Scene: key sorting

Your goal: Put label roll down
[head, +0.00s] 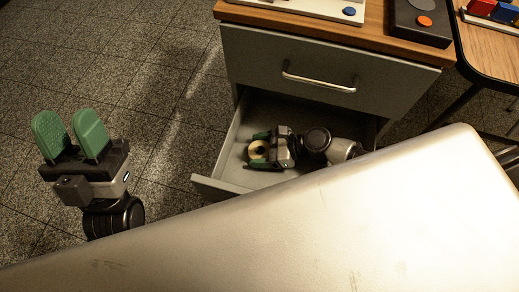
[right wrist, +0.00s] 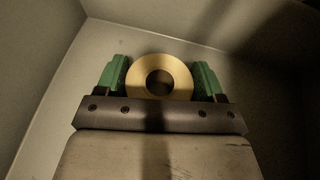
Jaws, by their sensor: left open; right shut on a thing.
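The label roll (head: 257,150) is a pale yellow ring with a dark hole. It is inside the open lower drawer (head: 208,187), between the green fingers of my right gripper (head: 259,150). In the right wrist view the roll (right wrist: 160,68) sits between both fingers of the right gripper (right wrist: 160,80), which is shut on it, close to the drawer floor. I cannot tell whether the roll touches the floor. My left gripper (head: 72,137) is open and empty, over the floor tiles at the left, with its green fingers pointing up.
The cabinet's upper drawer (head: 300,75) is closed and has a metal handle (head: 318,82). A wooden top (head: 375,38) above holds trays with coloured discs. A second table (head: 490,52) stands at the right. The drawer floor around the roll looks clear.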

